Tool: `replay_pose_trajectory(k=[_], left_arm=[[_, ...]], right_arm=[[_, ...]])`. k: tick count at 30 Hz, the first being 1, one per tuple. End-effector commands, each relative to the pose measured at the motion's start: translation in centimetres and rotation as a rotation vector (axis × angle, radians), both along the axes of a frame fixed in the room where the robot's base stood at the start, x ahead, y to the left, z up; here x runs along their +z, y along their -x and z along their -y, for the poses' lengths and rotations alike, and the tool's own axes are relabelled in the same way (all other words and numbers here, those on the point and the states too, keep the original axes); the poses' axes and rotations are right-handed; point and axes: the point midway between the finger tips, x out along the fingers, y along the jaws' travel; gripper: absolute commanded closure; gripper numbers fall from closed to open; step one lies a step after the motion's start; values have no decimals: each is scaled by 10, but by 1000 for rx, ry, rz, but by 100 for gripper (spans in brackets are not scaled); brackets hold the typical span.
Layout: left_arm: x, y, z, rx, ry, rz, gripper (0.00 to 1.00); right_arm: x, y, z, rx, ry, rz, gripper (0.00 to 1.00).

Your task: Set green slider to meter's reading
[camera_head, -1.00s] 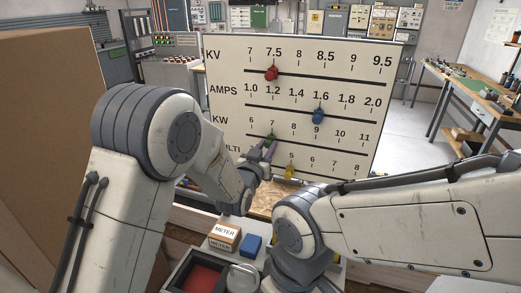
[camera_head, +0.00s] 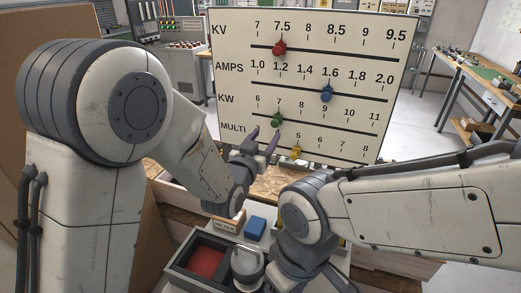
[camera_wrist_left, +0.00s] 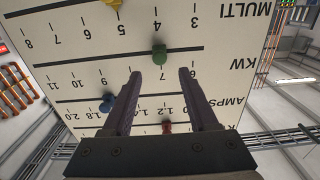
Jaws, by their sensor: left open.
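The green slider (camera_head: 276,120) sits on the KW line of the white scale board, at about the 7 mark. It also shows in the left wrist view (camera_wrist_left: 159,54), where the board is upside down. My left gripper (camera_head: 264,137) is open and empty, below and left of the green slider and apart from it. In the wrist view its two fingers (camera_wrist_left: 160,74) point at the board with the slider just beyond the gap between the tips. A box labelled METER (camera_head: 228,223) stands low in front, partly hidden by my left arm; no reading shows. My right gripper is not in view.
A red slider (camera_head: 279,47) sits near 7.5 on KV, a blue slider (camera_head: 326,93) near 1.6 on AMPS, and a yellow slider (camera_head: 296,151) near 5 on MULTI. A blue block (camera_head: 255,227) and a dark tray with a red bottom (camera_head: 171,274) lie below.

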Motion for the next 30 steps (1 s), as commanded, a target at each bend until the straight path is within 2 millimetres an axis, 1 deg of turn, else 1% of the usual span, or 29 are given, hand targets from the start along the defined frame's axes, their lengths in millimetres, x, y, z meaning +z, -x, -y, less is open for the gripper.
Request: replay_pose_trajectory(k=[1, 3, 7, 10, 20, 23, 26, 29, 30], left_arm=[[-3, 9, -4, 0, 1, 2, 41], [-2, 18, -7, 0, 1, 2, 41], [0, 29, -12, 0, 1, 2, 41], [0, 32, -13, 0, 0, 0, 41], [-1, 33, -12, -2, -4, -9, 41], [-7, 39, -8, -14, -25, -65, 41], [-23, 53, -2, -37, -72, -187, 41], [-45, 79, 4, -70, -141, -352, 41], [-53, 91, 5, -83, -173, -420, 41]], right_arm=[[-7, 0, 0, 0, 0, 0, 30], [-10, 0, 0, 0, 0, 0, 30], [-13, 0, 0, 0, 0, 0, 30], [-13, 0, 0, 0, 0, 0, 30], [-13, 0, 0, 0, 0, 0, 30], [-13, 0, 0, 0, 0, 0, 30], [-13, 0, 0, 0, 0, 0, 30], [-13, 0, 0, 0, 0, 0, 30], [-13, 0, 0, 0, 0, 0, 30]])
